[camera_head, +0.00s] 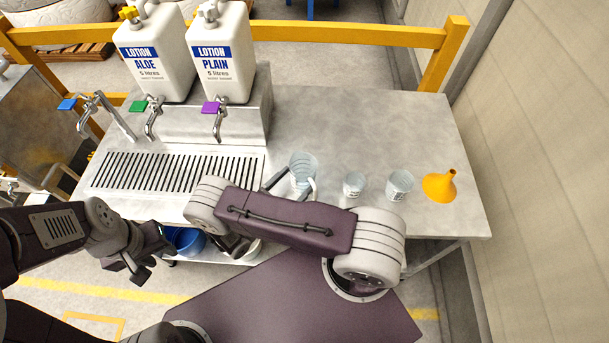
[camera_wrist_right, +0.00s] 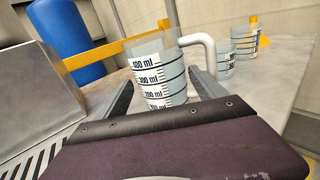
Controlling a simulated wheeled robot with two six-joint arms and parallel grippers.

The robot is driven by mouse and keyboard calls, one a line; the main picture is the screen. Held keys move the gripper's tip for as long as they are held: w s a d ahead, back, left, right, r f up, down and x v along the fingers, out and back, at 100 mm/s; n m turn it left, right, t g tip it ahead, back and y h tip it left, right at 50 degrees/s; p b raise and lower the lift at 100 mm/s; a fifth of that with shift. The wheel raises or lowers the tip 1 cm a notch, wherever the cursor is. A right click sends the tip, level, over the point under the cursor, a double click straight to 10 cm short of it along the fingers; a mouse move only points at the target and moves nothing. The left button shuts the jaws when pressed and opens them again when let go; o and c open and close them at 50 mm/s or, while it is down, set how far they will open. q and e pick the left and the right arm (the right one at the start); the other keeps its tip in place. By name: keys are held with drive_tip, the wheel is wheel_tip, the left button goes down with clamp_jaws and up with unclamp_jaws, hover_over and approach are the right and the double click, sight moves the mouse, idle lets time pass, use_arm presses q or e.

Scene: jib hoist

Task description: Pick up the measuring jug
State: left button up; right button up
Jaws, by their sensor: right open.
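The measuring jug (camera_head: 303,165) is clear with dark level lines and a white handle. It stands upright on the metal table, partly hidden by my right arm in the head view. In the right wrist view the jug (camera_wrist_right: 157,72) shows its ml scale, with the handle to the right. My right gripper (camera_wrist_right: 163,98) is open, with one finger on each side of the jug; I cannot tell if either touches it. My left gripper (camera_head: 148,264) is off the table's front left, away from the jug; its jaw opening is unclear.
Two smaller measuring cups (camera_head: 355,185) (camera_head: 399,185) and a yellow funnel (camera_head: 440,186) stand right of the jug. Lotion containers labelled ALOE (camera_head: 155,55) and PLAIN (camera_head: 222,55) stand behind taps and a slotted drip grate (camera_head: 175,172). The table's back right is clear.

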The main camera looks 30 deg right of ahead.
sight(310, 169)
drive_tip(key=shift+x, duration=0.8)
drive_tip(key=p+x, duration=0.1)
drive_tip(key=x, duration=0.1)
drive_tip(key=p+x, duration=0.1)
drive_tip(key=x, duration=0.1)
drive_tip(key=shift+d+f, duration=0.25)
drive_tip(key=shift+d, duration=0.1)
drive_tip(key=shift+w+d+f, duration=0.15)
drive_tip(key=shift+d, duration=0.05)
drive_tip(key=shift+a, duration=0.1)
drive_tip(key=c, duration=1)
use_arm(q)
drive_tip(key=shift+d+r, duration=0.25)
drive_tip(key=shift+r, duration=0.9)
use_arm(e)
drive_tip(key=shift+c, duration=1)
